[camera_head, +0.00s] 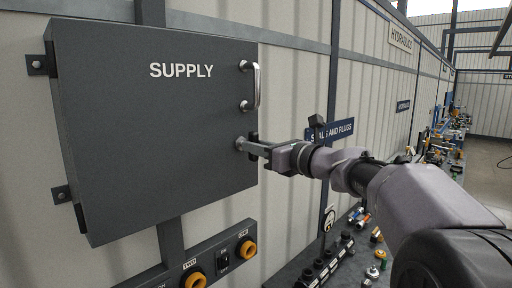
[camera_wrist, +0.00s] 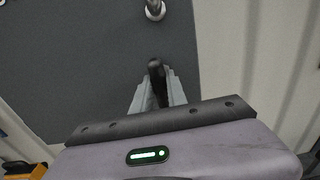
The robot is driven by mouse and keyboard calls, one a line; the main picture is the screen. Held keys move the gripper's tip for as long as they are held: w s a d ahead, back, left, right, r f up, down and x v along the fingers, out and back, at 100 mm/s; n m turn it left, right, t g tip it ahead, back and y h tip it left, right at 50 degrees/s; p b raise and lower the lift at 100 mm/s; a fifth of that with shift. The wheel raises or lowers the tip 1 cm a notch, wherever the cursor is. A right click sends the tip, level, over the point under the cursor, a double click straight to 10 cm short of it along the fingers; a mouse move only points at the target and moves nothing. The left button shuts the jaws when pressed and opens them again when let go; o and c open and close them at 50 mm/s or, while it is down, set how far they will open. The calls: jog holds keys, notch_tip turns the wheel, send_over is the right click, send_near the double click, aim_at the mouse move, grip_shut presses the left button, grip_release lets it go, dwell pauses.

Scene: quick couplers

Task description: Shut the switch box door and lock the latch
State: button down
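The dark grey switch box door (camera_head: 140,120), marked SUPPLY, is on the wall at left. It looks shut, with no gap visible at its right edge. A silver bar handle (camera_head: 257,88) is on its right side; its lower end shows in the wrist view (camera_wrist: 155,10). The black latch (camera_wrist: 156,68) is below the handle, at the door's right edge. My gripper (camera_head: 250,147) reaches it from the right. In the wrist view my gripper's fingers (camera_wrist: 158,88) lie on both sides of the latch, seemingly closed on it. The fingers partly hide the latch, so its locked state is unclear.
A panel with yellow-ringed couplers (camera_head: 245,248) is below the box. A bench (camera_head: 300,268) with several small fittings runs along the wall under my arm. A STEALS AND PLUGS-like sign (camera_head: 340,132), partly hidden, is behind my gripper.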

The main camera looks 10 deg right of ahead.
jog(key=shift+n+b, duration=0.3)
jog(key=n+b, duration=0.2)
jog(key=shift+f+n+b, duration=0.2)
jog(key=shift+n+b, duration=0.15)
jog(key=shift+n, duration=0.05)
jog(key=n+b, duration=0.4)
jog(key=n, duration=0.1)
jog(key=n+b, duration=0.4)
jog(key=n, duration=0.1)
jog(key=shift+a, duration=0.1)
jog(key=shift+n+b, duration=1.35)
jog(key=shift+n, duration=0.85)
jog(key=shift+r, duration=0.1)
jog(key=c, duration=1.3)
grip_release()
